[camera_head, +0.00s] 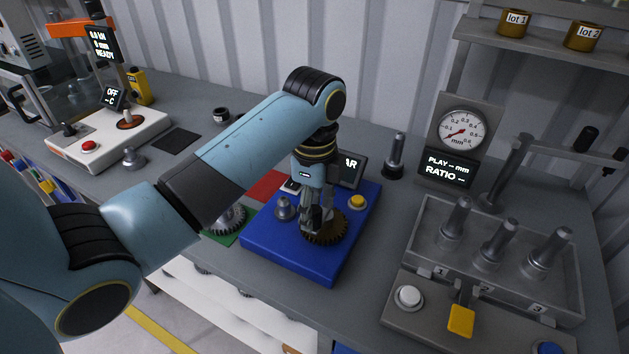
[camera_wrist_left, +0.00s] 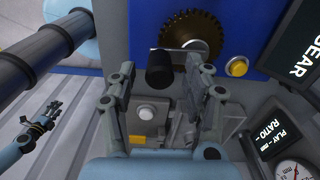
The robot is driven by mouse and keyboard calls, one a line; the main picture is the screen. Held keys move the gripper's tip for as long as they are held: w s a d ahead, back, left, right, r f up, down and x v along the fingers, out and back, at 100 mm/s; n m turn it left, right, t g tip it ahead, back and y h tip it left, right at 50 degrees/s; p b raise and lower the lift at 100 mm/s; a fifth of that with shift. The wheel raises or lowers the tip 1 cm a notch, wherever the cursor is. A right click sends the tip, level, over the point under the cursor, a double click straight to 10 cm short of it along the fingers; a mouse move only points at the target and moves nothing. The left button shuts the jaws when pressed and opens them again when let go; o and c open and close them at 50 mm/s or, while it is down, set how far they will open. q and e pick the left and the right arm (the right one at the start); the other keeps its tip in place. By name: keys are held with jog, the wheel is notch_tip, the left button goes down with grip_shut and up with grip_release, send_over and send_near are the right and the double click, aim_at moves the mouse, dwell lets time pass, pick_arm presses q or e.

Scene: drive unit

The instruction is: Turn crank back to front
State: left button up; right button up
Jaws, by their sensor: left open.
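The blue drive unit (camera_head: 290,250) sits on the grey bench and carries a dark toothed gear (camera_head: 325,238). In the left wrist view the gear (camera_wrist_left: 193,36) is at the top centre on the blue face (camera_wrist_left: 255,30). A black cylindrical crank knob (camera_wrist_left: 160,67) sticks out near the gear. My left gripper (camera_head: 317,214) reaches down over the unit. In the wrist view the left gripper (camera_wrist_left: 160,78) is open, one finger on each side of the knob, with no clear contact. My right gripper (camera_wrist_left: 42,120) shows small at the left of the wrist view; its jaw state is unclear.
A yellow button (camera_head: 357,202) and a grey knob (camera_head: 285,208) are on the unit. A grey rack (camera_head: 500,275) with metal pegs stands to the right, below a dial gauge (camera_head: 463,132). A white device (camera_head: 110,140) is at the left. A black pad (camera_head: 175,141) lies behind my arm.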

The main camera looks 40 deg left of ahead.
pick_arm(q)
notch_tip(320, 180, up, 5)
jog(key=shift+r, duration=0.1)
dwell(0.7)
